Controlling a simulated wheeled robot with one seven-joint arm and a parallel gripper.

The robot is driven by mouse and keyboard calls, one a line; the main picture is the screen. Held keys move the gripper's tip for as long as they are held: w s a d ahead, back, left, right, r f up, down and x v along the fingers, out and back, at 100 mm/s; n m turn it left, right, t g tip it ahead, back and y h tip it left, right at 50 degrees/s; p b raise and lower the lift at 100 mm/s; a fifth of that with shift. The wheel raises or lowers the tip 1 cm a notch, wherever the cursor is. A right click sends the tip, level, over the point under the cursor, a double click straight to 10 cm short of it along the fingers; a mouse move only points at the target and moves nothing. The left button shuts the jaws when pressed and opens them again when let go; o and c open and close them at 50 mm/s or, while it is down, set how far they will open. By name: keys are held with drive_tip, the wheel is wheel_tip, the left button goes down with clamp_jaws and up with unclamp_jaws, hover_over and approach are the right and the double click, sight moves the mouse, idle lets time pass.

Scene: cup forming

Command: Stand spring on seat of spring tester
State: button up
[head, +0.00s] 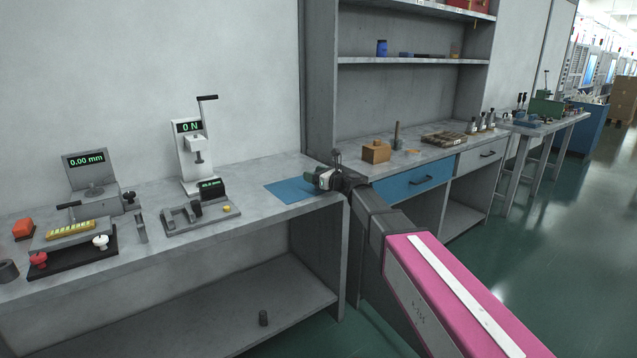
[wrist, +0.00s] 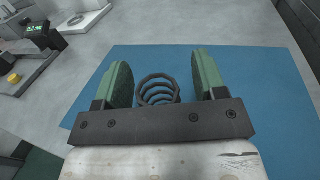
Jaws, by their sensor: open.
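A dark coil spring (wrist: 158,90) is on the blue mat in the wrist view, its coils seen from above at a slant. My gripper (head: 320,178) is at the mat by the bench's right end. Its green-padded jaws are open, one on each side of the spring, with a gap to both. In the head view I cannot make out the spring. The white spring tester (head: 190,150), with a lever and a display reading 0 N, stands left of my gripper. Its plunger (head: 198,158) hangs above the base; the seat is partly hidden by a black display.
The blue mat (head: 285,191) lies on the grey bench. A grey fixture with a black display (head: 211,188) stands in front of the tester. A 0.00 mm gauge (head: 86,160) is farther left. A wooden block (head: 376,152) is on the neighbouring bench.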

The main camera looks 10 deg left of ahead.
drive_tip(key=c, duration=1.1)
drive_tip(key=shift+o, duration=0.2)
drive_tip(key=shift+r, duration=0.1)
